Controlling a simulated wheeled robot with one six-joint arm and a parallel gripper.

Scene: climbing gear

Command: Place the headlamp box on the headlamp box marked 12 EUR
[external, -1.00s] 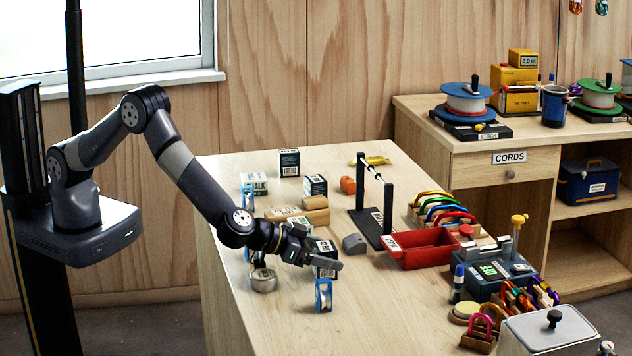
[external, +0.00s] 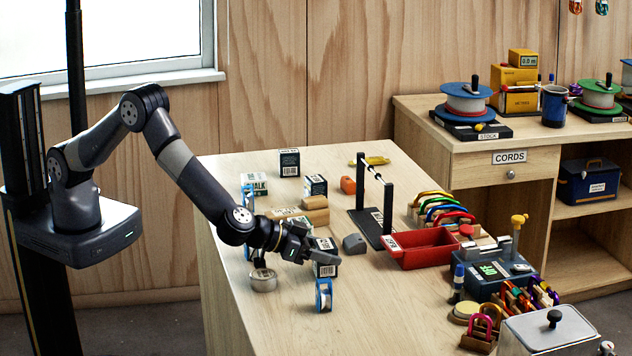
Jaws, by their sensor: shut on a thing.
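My gripper (external: 312,253) is over the near left part of the table, with one finger lying across the near side of a dark headlamp box (external: 326,270). It is shut on this box, which looks upright; the finger hides its middle, and I cannot tell whether its base touches the table. Two similar dark boxes with white labels stand farther back: one box (external: 289,163) near the far edge and another box (external: 316,186) nearer. Their print is too small to read, so I cannot tell which is marked 12 EUR.
A round metal tin (external: 263,281) and a blue-framed item (external: 324,295) stand close to my gripper. Wooden blocks (external: 314,203) and a grey block (external: 354,244) lie beyond. A black stand (external: 389,205) and red tray (external: 425,248) are to the right. Bare table lies at the front.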

